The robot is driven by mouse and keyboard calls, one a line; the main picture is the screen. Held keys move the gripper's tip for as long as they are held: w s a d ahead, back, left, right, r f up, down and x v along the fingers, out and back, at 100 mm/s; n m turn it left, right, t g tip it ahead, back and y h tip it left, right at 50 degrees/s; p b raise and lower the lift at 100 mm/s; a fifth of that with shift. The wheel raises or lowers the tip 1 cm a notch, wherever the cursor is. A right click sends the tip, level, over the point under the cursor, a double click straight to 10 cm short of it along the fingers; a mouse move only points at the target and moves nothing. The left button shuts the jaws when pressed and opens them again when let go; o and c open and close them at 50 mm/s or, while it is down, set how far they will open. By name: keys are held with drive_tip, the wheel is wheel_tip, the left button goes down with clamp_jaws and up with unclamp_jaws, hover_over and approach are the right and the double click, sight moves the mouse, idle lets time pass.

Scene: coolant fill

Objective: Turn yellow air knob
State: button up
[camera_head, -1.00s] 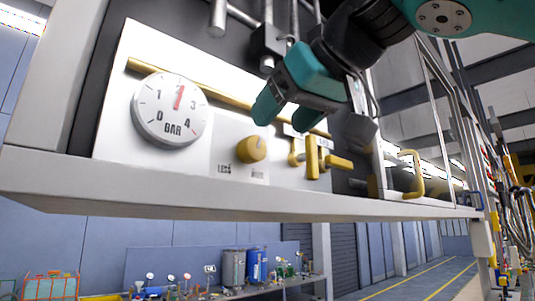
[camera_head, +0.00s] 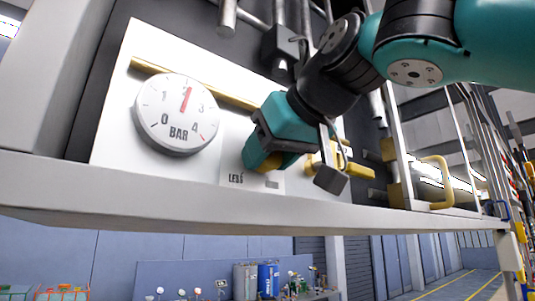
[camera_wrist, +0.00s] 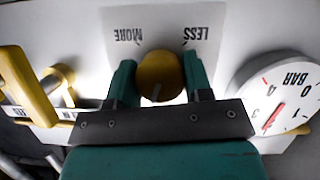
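The yellow air knob (camera_wrist: 158,76) sits on the white panel (camera_wrist: 240,25) between the words MORE and LESS, which look upside down in the wrist view. My gripper (camera_wrist: 160,82) has its two teal fingers on either side of the knob. The fingers stand apart by about the knob's width; I cannot tell whether they touch it. In the head view my gripper (camera_head: 268,160) hides most of the knob, with only a little yellow showing. The BAR gauge (camera_head: 177,115) is left of the gripper, its red needle near 2.
A yellow valve handle (camera_wrist: 25,85) stands close beside my gripper. A yellow pipe (camera_head: 225,95) runs behind the gauge. A grey ledge (camera_head: 200,212) lies below the panel. A yellow door handle (camera_head: 437,180) is further right.

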drive_tip(key=shift+c, duration=0.5)
drive_tip(key=shift+w+d+f+m+b, duration=0.1)
drive_tip(key=shift+f+m+b, duration=0.25)
drive_tip(key=shift+b, duration=0.65)
drive_tip(key=shift+r+m+g+y+b, duration=0.4)
drive_tip(key=shift+m+y+b, duration=0.25)
drive_tip(key=shift+b, duration=0.15)
drive_tip(key=o, duration=0.9)
drive_tip(key=shift+o, duration=0.2)
